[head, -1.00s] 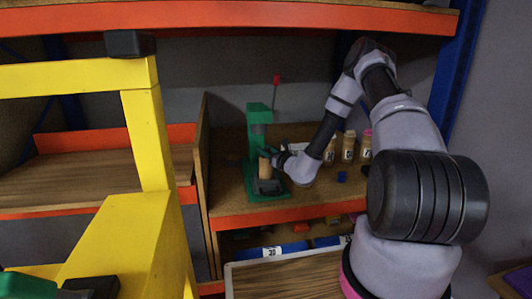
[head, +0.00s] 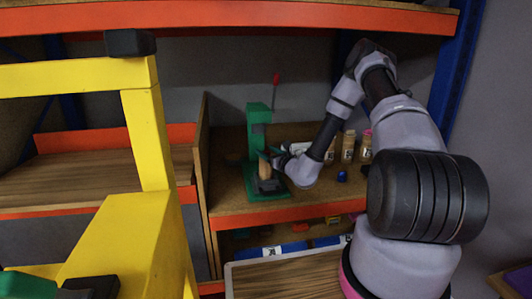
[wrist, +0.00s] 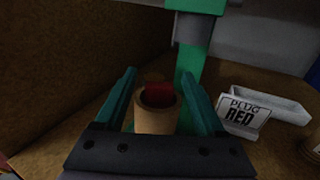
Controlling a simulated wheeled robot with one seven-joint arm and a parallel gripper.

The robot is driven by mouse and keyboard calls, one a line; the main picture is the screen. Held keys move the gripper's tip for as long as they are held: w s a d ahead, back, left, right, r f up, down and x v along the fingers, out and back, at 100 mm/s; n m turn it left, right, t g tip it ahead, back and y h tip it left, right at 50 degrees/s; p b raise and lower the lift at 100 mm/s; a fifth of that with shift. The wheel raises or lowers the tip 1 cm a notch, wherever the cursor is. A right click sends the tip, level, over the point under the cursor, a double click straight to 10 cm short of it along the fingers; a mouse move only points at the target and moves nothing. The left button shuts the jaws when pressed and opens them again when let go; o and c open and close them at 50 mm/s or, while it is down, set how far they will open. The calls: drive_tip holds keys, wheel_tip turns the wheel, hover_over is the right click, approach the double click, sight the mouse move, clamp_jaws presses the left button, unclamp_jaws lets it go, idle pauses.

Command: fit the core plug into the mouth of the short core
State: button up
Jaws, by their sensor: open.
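The short core (wrist: 155,121) is a tan tube standing upright in the wrist view, its round mouth facing up toward me. A dark red plug (wrist: 159,95) shows in that mouth, and part of it appears to rise above the far rim. I cannot tell how deep or how level it sits. My gripper (wrist: 158,78) is open, with one teal finger on each side of the core and small gaps visible. In the head view the core (head: 265,171) stands on the base of the green press (head: 257,147), with my gripper (head: 274,160) beside it.
A white tray (wrist: 270,106) labelled PLUG RED lies right of the core. A brown side panel (wrist: 55,60) rises on the left. Labelled tan cores (head: 348,148) and a small blue object (head: 342,176) stand on the shelf (head: 310,199). The press has a red-tipped lever (head: 276,79).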

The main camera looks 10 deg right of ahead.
drive_tip(key=v, duration=1)
drive_tip(key=s+a+r+n+g+y, duration=0.2)
drive_tip(key=a+r+n+g+y, duration=0.15)
drive_tip(key=r, duration=0.35)
drive_tip(key=s+a+r+n+g+y, duration=0.2)
drive_tip(key=a+r+n+y, duration=0.2)
drive_tip(key=r+n+y, duration=0.15)
drive_tip(key=s+a+r+n+g, duration=0.5)
drive_tip(key=s+r+n+g, duration=0.45)
drive_tip(key=s, duration=0.25)
drive_tip(key=s+d+r+n+g+h, duration=0.1)
drive_tip(key=s+d+r+n+h, duration=0.25)
drive_tip(key=s+n+h, duration=0.45)
drive_tip(key=s+d+r+t+h, duration=0.5)
drive_tip(key=s+d+r+t, duration=0.1)
drive_tip(key=d+r, duration=0.3)
drive_tip(key=shift+s+d+n+t+h, duration=0.15)
drive_tip(key=shift+d+n+t+h, duration=0.2)
drive_tip(key=shift+d, duration=0.55)
